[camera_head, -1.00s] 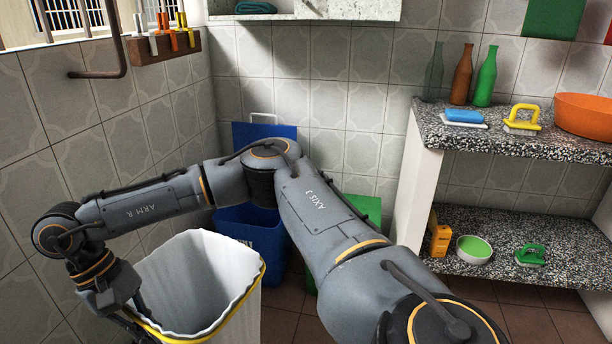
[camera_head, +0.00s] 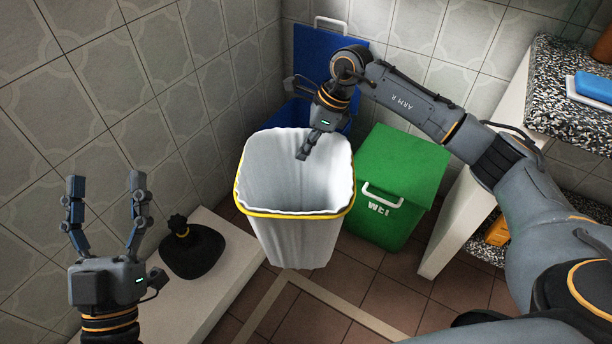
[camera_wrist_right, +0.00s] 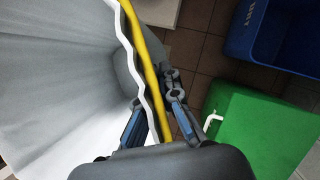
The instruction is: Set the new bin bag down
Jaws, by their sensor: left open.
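The new bin bag (camera_head: 300,235) is white inside and grey-white outside with a yellow rim. It stands open-mouthed and upright in the middle of the head view; I cannot tell whether its bottom touches the floor. My right gripper (camera_head: 308,150) is at its far right rim. In the right wrist view its fingers (camera_wrist_right: 155,105) lie either side of the bag's wavy edge and yellow band (camera_wrist_right: 148,65), shut on it. My left gripper (camera_head: 105,195) is open and empty at the lower left, fingers pointing up, apart from the bag.
A black tied bag (camera_head: 192,252) sits on a pale ledge (camera_head: 220,285) beside my left gripper. A green lidded bin (camera_head: 400,170) stands right of the white bag. A blue bin (camera_head: 322,42) is behind it. Stone shelves (camera_head: 556,85) stand at right. Tiled floor is clear in front.

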